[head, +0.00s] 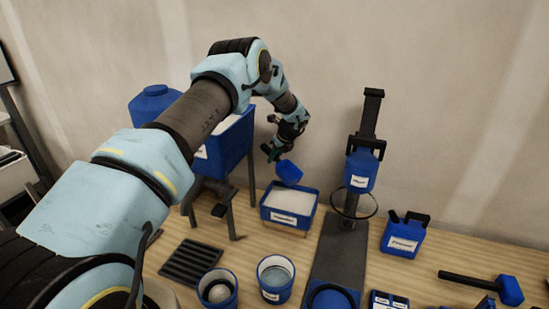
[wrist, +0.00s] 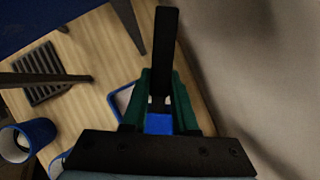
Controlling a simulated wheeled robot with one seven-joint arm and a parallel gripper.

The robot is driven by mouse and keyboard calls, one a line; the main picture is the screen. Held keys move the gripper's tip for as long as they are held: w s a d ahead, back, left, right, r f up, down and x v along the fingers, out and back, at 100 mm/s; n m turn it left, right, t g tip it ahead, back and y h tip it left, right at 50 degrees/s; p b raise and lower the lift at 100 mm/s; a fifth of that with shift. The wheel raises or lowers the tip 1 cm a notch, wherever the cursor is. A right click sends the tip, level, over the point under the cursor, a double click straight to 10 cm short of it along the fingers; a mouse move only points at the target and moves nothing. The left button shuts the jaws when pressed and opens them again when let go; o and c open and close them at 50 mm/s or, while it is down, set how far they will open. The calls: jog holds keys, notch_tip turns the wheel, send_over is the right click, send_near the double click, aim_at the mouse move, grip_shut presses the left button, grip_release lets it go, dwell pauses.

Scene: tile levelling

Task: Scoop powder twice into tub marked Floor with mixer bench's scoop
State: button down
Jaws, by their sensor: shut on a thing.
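My gripper (head: 273,153) is shut on the scoop, whose blue bowl (head: 289,172) hangs just above the back edge of the powder bin (head: 290,221). In the wrist view the green fingers (wrist: 158,105) close around the scoop's dark handle (wrist: 165,45). I cannot tell whether the scoop holds powder. The blue bin holds white powder (head: 291,199). Two blue tubs stand in front: the left tub (head: 207,300) holds something pale and rounded, and the right tub (head: 264,293) has a greyish inside. Their labels are too small to read, so I cannot tell which says Floor.
A blue hopper (head: 235,150) on dark legs stands left of the bin. A dark stand (head: 368,120) with a blue container (head: 360,170) and ring rises to the right. A blue jug (head: 403,236), a mallet (head: 508,290) and a black grate (head: 190,262) are on the bench.

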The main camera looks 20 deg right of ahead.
aim_at(282, 165)
jog(key=shift+w+d+f, duration=0.1)
jog(key=shift+w+d, duration=0.15)
jog(key=shift+w, duration=0.05)
jog(key=b, duration=0.2)
jog(key=s+f+t+b, duration=0.1)
jog(key=b, duration=0.1)
jog(key=shift+s+d+f+t+y, duration=0.1)
jog(key=shift+d+f+t+y, duration=0.1)
jog(key=shift+f+t+y, duration=0.1)
jog(key=t+b, duration=0.1)
jog(key=b, duration=0.1)
jog(key=s+f+t+b, duration=0.1)
jog(key=b, duration=0.2)
jog(key=shift+s+d+f+y+b, duration=0.1)
jog(key=shift+s+d+y+b, duration=0.1)
jog(key=shift+s+y+b, duration=0.15)
jog(key=shift+w+f+b, duration=0.15)
jog(key=shift+f+b, duration=1.3)
jog(key=shift+f, duration=1.1)
jog(key=shift+r, duration=0.1)
jog(key=shift+r+p, duration=2.25)
jog(key=shift+r, duration=1.25)
